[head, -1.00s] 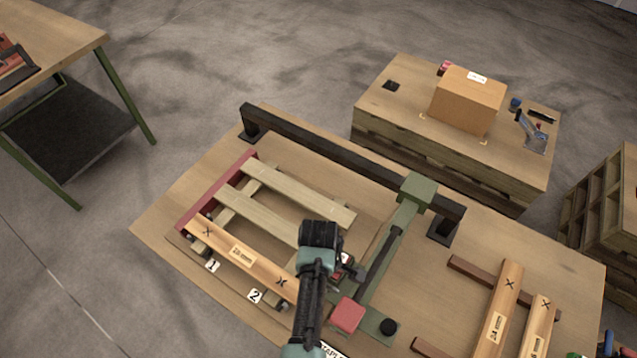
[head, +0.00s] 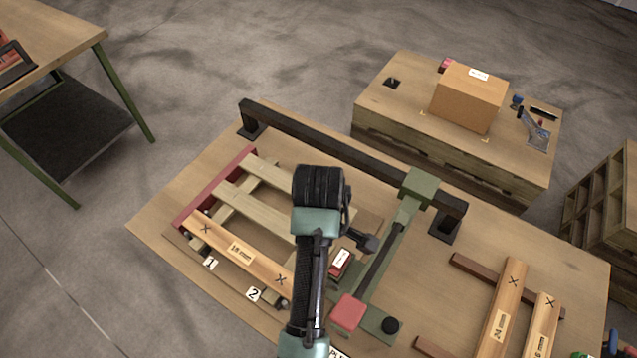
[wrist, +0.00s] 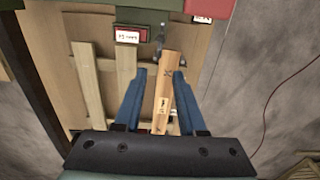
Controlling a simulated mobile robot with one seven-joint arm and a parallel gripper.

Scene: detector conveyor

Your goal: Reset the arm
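My gripper (wrist: 160,75) shows in the wrist view with its two blue fingers spread apart and nothing held between the tips. Seen between the fingers, and apart from them, is a light wooden board (wrist: 165,88) marked with an X. In the head view my arm rises over the front middle of the bench, and its black and teal link covers part of the slatted frame. My fingers cannot be made out there. The marked board (head: 240,252) lies along the near side of the frame.
A green arm (head: 400,225) with a red pad (head: 347,313) stands right of the frame. A dark rail (head: 330,148) runs along the back. More marked boards (head: 500,315) lie at the right. A cardboard box (head: 468,98) sits on a crate table behind.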

